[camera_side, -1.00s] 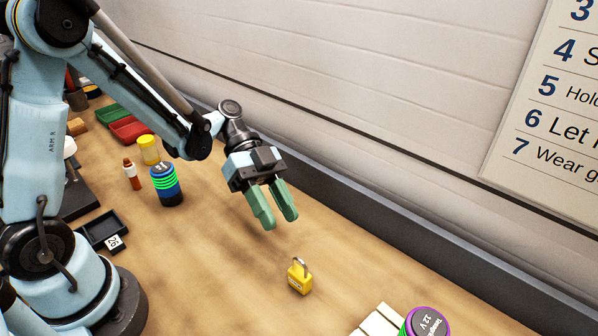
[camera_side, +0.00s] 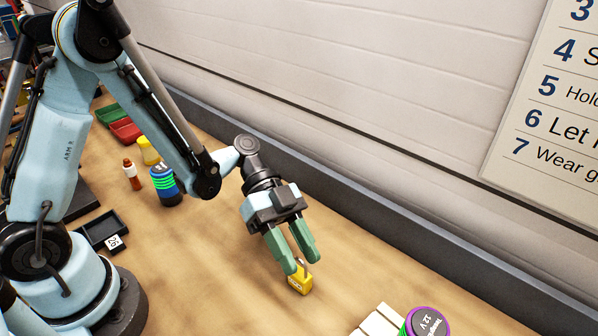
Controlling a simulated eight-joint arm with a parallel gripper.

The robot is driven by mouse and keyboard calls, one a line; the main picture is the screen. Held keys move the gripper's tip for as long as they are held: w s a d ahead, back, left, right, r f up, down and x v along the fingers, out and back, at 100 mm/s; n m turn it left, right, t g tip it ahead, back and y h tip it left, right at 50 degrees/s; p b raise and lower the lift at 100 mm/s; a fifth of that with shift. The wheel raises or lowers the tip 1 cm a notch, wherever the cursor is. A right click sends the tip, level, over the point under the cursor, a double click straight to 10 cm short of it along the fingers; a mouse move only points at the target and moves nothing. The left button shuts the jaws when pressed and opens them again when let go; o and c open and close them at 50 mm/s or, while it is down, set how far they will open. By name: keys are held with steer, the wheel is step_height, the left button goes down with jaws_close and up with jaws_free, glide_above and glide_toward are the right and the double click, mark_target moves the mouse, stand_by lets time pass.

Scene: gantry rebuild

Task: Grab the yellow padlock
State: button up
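The yellow padlock (camera_side: 299,284) stands on the wooden bench in the lower middle of the side view. My gripper (camera_side: 304,266) points down at it, with its two green fingers at the padlock's top. The fingers are apart, one at the left of the shackle and one behind or to the right of it. The fingers partly cover the shackle. I cannot tell whether either finger touches the padlock.
A purple-rimmed 12 V cylinder (camera_side: 427,323) and pale blocks (camera_side: 380,320) are at the lower right. A blue and green cylinder (camera_side: 165,186), a yellow container (camera_side: 148,151), a red-brown bottle (camera_side: 132,175) and a black tray (camera_side: 101,229) are at the left. A grey ledge (camera_side: 400,233) runs along the wall.

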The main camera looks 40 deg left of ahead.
jaws_close()
stand_by(0.5)
